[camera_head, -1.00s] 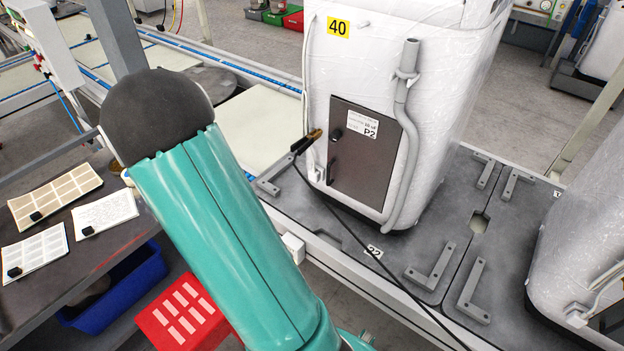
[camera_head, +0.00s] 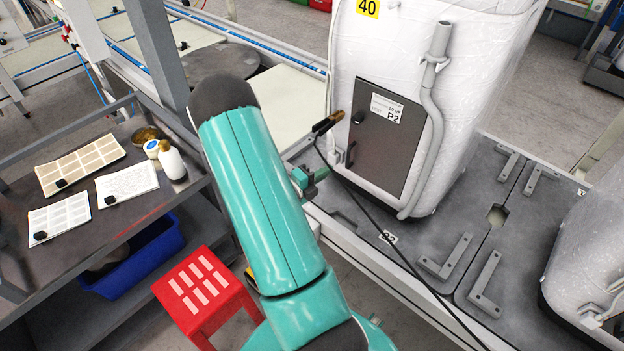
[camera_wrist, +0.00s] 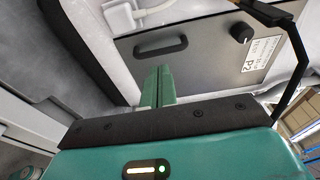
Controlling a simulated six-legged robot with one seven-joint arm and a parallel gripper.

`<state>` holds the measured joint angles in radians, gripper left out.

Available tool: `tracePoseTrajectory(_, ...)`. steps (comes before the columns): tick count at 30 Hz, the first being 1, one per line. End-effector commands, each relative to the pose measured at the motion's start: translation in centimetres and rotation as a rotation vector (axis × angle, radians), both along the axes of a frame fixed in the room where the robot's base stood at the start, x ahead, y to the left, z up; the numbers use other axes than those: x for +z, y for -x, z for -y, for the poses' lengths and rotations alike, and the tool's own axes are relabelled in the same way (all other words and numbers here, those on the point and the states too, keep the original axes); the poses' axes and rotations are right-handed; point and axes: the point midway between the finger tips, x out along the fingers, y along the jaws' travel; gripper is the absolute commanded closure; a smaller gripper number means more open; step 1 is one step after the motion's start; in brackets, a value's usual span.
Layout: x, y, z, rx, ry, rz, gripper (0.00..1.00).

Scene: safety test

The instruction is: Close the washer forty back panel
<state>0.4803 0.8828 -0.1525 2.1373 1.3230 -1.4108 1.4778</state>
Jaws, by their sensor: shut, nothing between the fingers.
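The washer (camera_head: 460,60) is wrapped in white film and carries a yellow 40 tag (camera_head: 368,8). Its dark grey back panel (camera_head: 385,150), labelled P2, looks nearly flush with the washer; I cannot tell whether a small gap remains. The panel has a knob (camera_head: 359,118) and a handle (camera_head: 350,155) on its left side. In the wrist view the panel (camera_wrist: 205,65) shows large behind the fingers. My gripper (camera_head: 323,174) is left of the panel's lower edge, partly hidden by my arm. Its green fingers (camera_wrist: 157,87) are together and empty; contact with the panel is unclear.
A grey hose (camera_head: 432,110) runs down right of the panel. A black cable (camera_head: 385,230) with a brass-coloured end crosses in front. Metal brackets (camera_head: 447,258) stand on the platform. A bench (camera_head: 130,235) with papers and bottles and a red stool (camera_head: 170,292) are at left.

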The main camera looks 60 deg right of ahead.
Motion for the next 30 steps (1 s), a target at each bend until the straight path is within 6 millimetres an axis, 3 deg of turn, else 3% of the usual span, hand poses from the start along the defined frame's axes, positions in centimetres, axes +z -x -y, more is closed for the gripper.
tracePoseTrajectory(3, 0.0, 0.8, 2.3, -0.003, 0.000, 0.000, 1.00)
tracePoseTrajectory(9, -0.1, 1.6, 4.8, -0.001, -0.001, 0.000, 1.00)
tracePoseTrajectory(23, -0.1, 1.7, 5.6, 0.001, -0.001, 0.000, 1.00)
tracePoseTrajectory(30, -0.1, 1.8, 7.8, 0.002, 0.000, 0.000, 1.00)
